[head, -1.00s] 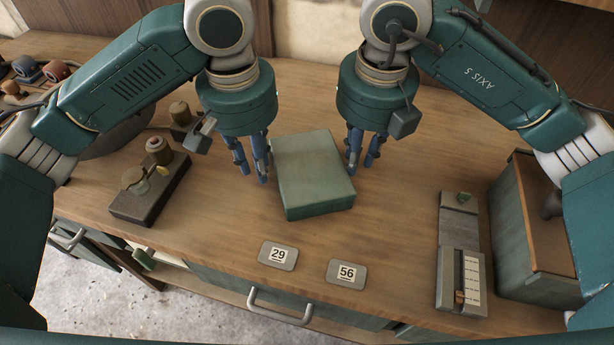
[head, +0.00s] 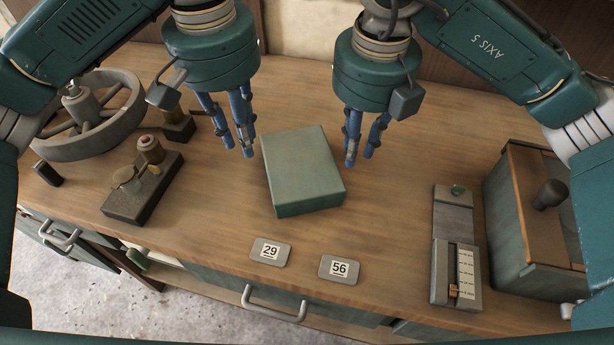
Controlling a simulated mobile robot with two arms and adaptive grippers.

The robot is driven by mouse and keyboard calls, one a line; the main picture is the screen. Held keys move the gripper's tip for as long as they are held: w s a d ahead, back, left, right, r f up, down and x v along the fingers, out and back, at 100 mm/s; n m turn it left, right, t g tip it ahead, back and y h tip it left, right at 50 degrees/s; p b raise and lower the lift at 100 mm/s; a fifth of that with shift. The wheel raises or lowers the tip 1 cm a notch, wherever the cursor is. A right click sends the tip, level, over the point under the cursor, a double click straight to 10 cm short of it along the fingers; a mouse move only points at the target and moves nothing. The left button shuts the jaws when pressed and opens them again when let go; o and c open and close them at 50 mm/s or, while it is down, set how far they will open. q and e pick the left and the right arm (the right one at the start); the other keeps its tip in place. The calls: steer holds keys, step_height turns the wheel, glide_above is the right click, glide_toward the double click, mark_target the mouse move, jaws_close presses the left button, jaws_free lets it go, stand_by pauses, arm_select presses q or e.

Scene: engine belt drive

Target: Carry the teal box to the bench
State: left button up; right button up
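The teal box (head: 302,168) sits on the wooden bench (head: 395,230), near its middle, slightly turned. My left gripper (head: 238,143) hangs to the left of the box, its blue fingers apart from it and spread open. My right gripper (head: 362,150) hangs to the right of the box, fingers also spread and clear of it. Neither gripper holds anything.
Number plates 29 (head: 270,251) and 56 (head: 339,269) lie in front of the box. A handwheel (head: 92,120) and a dark block with small fittings (head: 140,198) are at left. A slider device (head: 456,262) and an open-topped case (head: 530,215) are at right.

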steer(key=r, duration=0.5)
steer(key=shift+w+a+r, duration=0.15)
steer(key=shift+w+a, duration=0.05)
steer(key=shift+a, duration=0.2)
steer(key=shift+s, duration=0.1)
